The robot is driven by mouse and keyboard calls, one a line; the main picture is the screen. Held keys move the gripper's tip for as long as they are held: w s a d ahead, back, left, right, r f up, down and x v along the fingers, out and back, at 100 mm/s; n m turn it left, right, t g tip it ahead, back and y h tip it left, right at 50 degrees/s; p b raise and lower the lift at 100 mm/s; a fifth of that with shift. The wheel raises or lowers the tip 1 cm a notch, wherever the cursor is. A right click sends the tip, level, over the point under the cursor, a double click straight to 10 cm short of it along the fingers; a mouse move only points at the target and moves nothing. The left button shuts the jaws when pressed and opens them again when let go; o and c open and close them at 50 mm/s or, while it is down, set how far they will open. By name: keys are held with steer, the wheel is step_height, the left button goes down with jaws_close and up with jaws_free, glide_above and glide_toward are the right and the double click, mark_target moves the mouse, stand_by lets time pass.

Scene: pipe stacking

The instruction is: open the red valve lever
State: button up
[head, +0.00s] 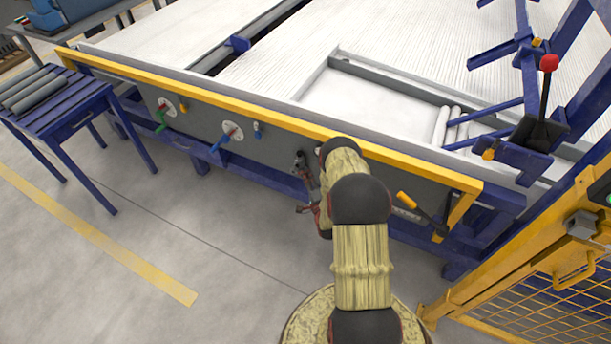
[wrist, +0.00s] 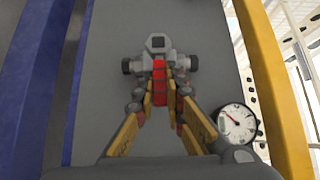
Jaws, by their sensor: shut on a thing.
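The red valve lever (wrist: 159,84) is in the middle of the wrist view. It runs from the grey valve body (wrist: 158,50) toward my gripper, in line with the picture's vertical. My gripper (wrist: 160,92) has a finger on each side of the lever and is shut on it; the fingers cover parts of its sides. In the head view my gripper (head: 308,195) is at the grey panel under the yellow rail, partly behind my arm. The lever cannot be made out clearly there.
A round gauge (wrist: 238,123) sits right of my gripper. Along the panel are a green-handled valve (head: 161,122), a blue-handled valve (head: 228,134) and a yellow-handled lever (head: 418,208). The yellow rail (head: 215,98) runs above. A yellow mesh fence (head: 560,285) stands at right.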

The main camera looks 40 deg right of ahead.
jaws_close()
stand_by(0.3)
